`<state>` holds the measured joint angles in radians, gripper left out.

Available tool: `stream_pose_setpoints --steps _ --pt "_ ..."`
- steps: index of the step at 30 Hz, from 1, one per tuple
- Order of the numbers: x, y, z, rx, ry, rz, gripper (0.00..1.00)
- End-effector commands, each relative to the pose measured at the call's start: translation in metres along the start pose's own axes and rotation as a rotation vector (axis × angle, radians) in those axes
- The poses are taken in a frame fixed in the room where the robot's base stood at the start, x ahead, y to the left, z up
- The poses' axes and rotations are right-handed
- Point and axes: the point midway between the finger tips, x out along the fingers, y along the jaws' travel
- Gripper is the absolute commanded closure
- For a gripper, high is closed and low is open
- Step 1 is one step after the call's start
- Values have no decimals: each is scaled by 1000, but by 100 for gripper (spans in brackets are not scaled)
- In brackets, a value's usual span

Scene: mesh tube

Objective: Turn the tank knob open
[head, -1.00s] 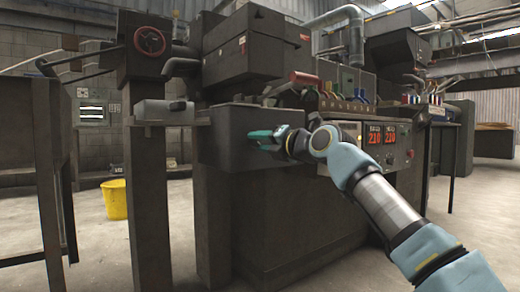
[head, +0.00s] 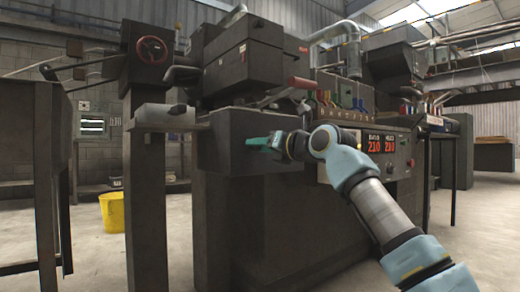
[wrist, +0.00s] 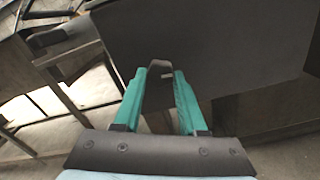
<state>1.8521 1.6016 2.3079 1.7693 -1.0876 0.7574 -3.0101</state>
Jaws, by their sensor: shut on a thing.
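My gripper (head: 262,142) is at the front face of a dark grey box-like tank (head: 228,130) in the head view. In the wrist view, the teal fingers of my gripper (wrist: 158,76) stand on either side of a small dark knob (wrist: 159,67), with a gap between them filled at the tips by the knob. They are shut on it. The tank's dark face (wrist: 215,45) lies just beyond the fingertips. In the head view, the knob is hidden by the gripper.
A post with a red handwheel (head: 152,48) stands left of the tank. A grey ledge (head: 166,117) juts out beside it. Red digital displays (head: 384,143) and coloured levers (head: 345,100) are right of the gripper. A yellow bucket (head: 112,211) stands on the floor at left.

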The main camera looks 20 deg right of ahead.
Motion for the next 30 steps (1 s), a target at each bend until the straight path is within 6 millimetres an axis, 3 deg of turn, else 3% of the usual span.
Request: stream_pose_setpoints --steps 9,10,17,26,30 --pt "0 -1 0 0 1 -2 100" --pt "0 -1 0 0 1 -2 56" --pt "0 0 0 0 0 -1 30" --pt "-2 0 1 0 0 0 29" --pt "-18 0 2 1 -2 0 29"
